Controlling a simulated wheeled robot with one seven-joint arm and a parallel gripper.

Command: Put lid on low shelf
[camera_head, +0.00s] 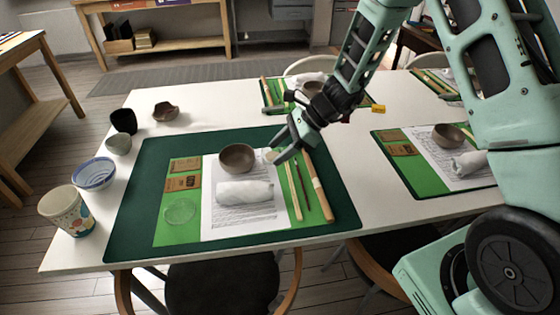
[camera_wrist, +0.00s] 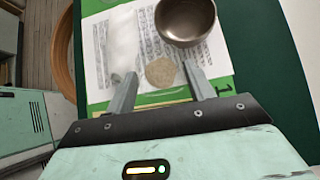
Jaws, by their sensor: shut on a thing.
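A small round beige disc, apparently the lid (camera_wrist: 161,71), sits between the fingertips of my gripper (camera_wrist: 160,74) in the wrist view. In the head view the lid (camera_head: 270,155) shows at the fingertips of my gripper (camera_head: 284,150), just right of a brown bowl (camera_head: 237,158). My gripper is shut on the lid above the white sheet; any gap beneath is hard to judge. A wooden bench at the back has a low shelf (camera_head: 175,44) with small boxes on it. Another wooden unit at the left edge also has a low board (camera_head: 18,130).
A white roll (camera_head: 245,192), a clear round piece (camera_head: 181,210) and wooden sticks (camera_head: 317,186) lie around the sheet on the green mat (camera_head: 130,225). Cups and bowls line the white table's left side. Chairs stand at the table's edges. Floor is open between table and back bench.

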